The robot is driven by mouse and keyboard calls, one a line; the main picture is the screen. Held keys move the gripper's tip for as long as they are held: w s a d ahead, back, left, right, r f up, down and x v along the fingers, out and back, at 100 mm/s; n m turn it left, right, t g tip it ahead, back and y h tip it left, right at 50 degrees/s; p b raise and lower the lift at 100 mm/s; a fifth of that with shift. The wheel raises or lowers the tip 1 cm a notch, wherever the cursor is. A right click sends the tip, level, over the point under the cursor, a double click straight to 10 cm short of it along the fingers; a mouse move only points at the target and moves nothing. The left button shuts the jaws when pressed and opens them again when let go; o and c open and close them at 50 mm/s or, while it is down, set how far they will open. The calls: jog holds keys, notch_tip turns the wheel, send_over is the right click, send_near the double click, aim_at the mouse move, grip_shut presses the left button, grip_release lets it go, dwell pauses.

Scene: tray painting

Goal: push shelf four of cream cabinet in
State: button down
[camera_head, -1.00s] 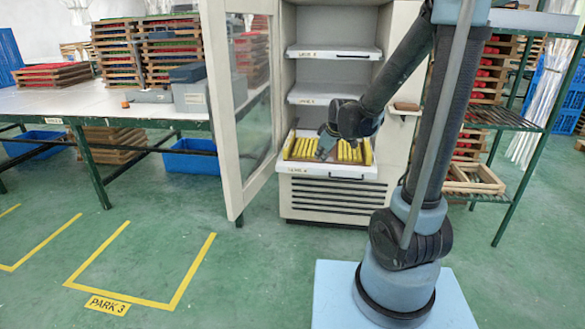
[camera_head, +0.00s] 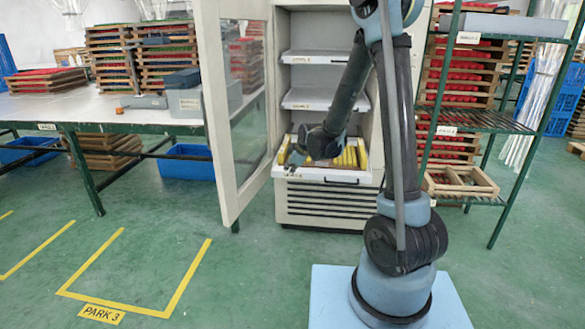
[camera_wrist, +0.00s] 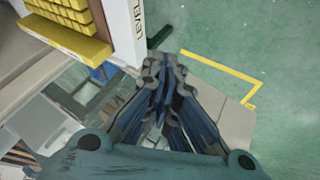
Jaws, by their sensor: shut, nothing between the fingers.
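The cream cabinet (camera_head: 322,214) stands with its glass door (camera_head: 214,110) swung open to the left. Its lowest shelf, shelf four (camera_head: 345,176), sticks out at the front and carries a tray of yellow pieces (camera_head: 348,158). In the wrist view, the shelf's white labelled front (camera_wrist: 124,30) is at the upper left, beside the yellow pieces (camera_wrist: 72,28). My gripper (camera_head: 300,145) is by the shelf's left part in the head view. The wrist view shows its fingers (camera_wrist: 165,75) shut and empty, just beside the shelf front; I cannot tell whether they touch it.
The upper shelves (camera_head: 315,57) are further back inside the cabinet. A green rack (camera_head: 470,118) with red-filled trays stands to the right. A long table (camera_head: 70,108) with stacked trays is at the left. The green floor in front of the cabinet is open, with yellow parking lines.

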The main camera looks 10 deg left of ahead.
aim_at(284, 174)
jog(key=shift+w+a+f, duration=0.4)
jog(key=shift+w+f, duration=0.5)
jog(key=shift+w, duration=0.35)
jog(key=shift+w+a+f, duration=0.35)
jog(key=shift+w+f, duration=0.6)
jog(key=shift+w, duration=0.25)
jog(key=shift+w+a+f, duration=0.4)
jog(key=shift+w+f, duration=0.5)
jog(key=shift+w, duration=0.35)
jog(key=shift+w, duration=0.1)
jog(key=w, duration=2.2)
jog(key=w+d, duration=0.1)
jog(key=w, duration=1)
jog(key=shift+w, duration=0.3)
jog(key=shift+s, duration=0.1)
